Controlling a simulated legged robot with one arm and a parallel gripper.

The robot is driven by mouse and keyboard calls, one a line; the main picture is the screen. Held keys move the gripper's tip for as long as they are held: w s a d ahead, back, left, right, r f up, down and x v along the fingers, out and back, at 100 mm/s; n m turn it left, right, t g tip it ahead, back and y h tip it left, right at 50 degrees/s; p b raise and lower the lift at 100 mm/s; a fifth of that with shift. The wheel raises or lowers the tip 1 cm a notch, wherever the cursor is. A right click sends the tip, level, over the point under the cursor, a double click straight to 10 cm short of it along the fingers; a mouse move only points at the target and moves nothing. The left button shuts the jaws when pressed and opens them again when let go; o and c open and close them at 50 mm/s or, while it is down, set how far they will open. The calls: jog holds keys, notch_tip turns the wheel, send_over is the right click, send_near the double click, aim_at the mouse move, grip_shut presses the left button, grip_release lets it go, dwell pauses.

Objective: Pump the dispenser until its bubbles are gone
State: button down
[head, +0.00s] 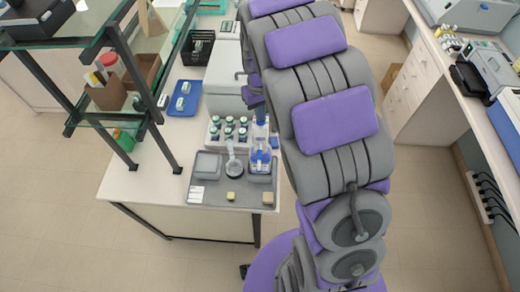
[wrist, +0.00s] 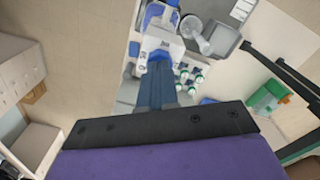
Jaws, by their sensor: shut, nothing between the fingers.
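The dispenser (head: 261,158) is a clear bottle with blue parts and a white label, upright at the right of the grey tray (head: 212,198). It also shows in the wrist view (wrist: 161,44) just beyond my fingertips. My gripper (head: 260,118) points down over the dispenser's top; its blue fingers are together and empty. The fingers also show in the wrist view (wrist: 157,72). I cannot tell whether the fingertips touch the dispenser's top. Bubbles inside the dispenser are too small to make out.
A rack of several green-capped bottles (head: 228,131) stands behind the tray. A round dish (head: 234,170), a square grey dish (head: 206,166), a yellow block (head: 230,196) and a tan block (head: 267,198) lie on the tray. A glass shelf unit (head: 118,77) stands left.

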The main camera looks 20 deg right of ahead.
jog(key=shift+f+b, duration=0.3)
jog(key=shift+f, duration=0.6)
dwell(0.5)
jog(key=shift+r, duration=0.2)
jog(key=shift+r+p, duration=0.3)
jog(key=shift+r, duration=2.05)
notch_tip(320, 180, up, 5)
jog(key=shift+p, duration=0.55)
